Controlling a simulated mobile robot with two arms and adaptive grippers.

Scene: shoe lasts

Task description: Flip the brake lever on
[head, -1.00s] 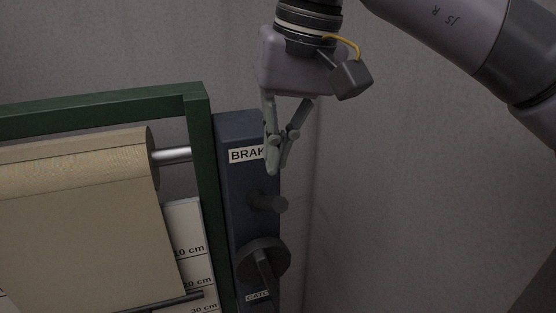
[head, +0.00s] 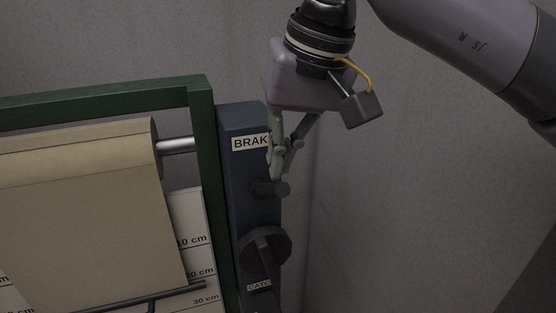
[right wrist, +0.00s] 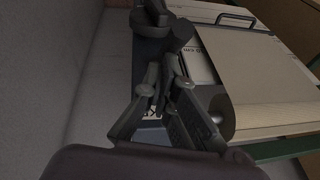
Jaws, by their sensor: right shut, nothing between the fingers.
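The brake lever (head: 270,188) is a short dark knobbed lever on the blue panel (head: 236,200), below a white label (head: 250,142) that reads "BRAK", its end hidden by my gripper. My right gripper (head: 277,178) is shut and empty, pointing down, with its fingertips at the top of the lever's knob; I cannot tell whether they touch. In the right wrist view the shut fingers (right wrist: 166,75) point towards a dark round knob (right wrist: 178,36). My left gripper is not in view.
A dark round dial with a handle (head: 264,252) sits below the lever, above a "CATC" label. Left of the panel is a green frame (head: 203,150) with a roll of brown paper (head: 85,190) and a centimetre scale (head: 190,222). The space right of the panel is free.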

